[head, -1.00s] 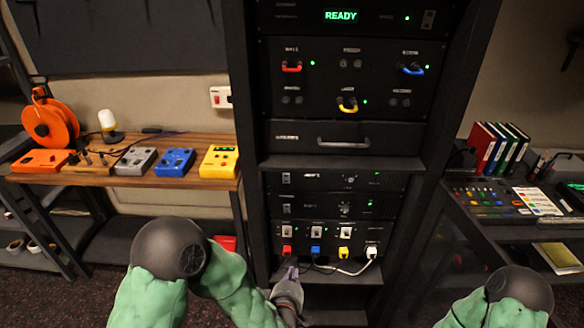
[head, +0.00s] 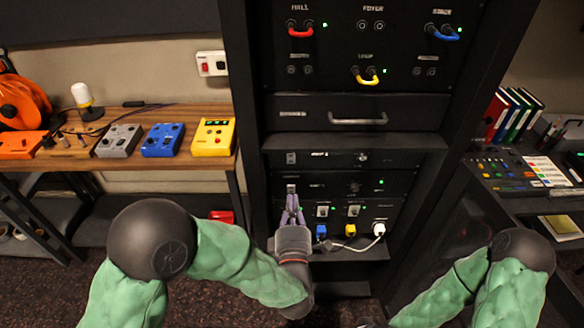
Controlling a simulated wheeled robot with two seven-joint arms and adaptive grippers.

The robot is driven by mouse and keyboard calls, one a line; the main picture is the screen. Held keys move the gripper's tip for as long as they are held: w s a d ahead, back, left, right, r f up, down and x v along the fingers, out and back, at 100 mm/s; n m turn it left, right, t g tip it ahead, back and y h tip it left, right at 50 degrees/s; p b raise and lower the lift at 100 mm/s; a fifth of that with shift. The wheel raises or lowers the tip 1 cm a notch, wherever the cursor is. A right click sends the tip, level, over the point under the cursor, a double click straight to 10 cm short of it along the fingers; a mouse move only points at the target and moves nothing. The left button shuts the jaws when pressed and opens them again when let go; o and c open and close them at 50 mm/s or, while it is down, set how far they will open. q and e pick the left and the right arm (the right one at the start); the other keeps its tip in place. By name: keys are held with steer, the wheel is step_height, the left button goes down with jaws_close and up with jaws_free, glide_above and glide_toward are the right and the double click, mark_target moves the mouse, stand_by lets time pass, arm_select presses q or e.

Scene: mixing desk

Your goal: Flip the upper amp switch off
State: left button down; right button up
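My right gripper is out of view.
A socket panel (head: 378,213) with white rocker switches and blue, yellow and white plugs lies below the amps. A shelf ledge (head: 350,143) juts out above them, under a drawer (head: 345,118). Desks flank the rack on both sides.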

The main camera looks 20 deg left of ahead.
mark_target(291, 155)
arm_select(q)
steer(key=b+x, duration=0.2)
steer(key=x, duration=1.1)
steer(key=shift+w+a+b, duration=0.1)
steer(key=shift+w+b, duration=0.25)
steer(key=shift+w, duration=0.1)
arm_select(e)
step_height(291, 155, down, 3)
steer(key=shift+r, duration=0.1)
arm_select(q)
steer(key=shift+r, duration=0.1)
steer(key=shift+w+a+r+g+p, duration=0.1)
steer(key=shift+w+r+g+p, duration=0.2)
steer(key=shift+p, duration=0.3)
steer(key=shift+f, duration=0.25)
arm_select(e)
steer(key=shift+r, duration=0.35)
arm_select(q)
steer(key=shift+s+b, duration=0.1)
steer(key=shift+b, duration=0.2)
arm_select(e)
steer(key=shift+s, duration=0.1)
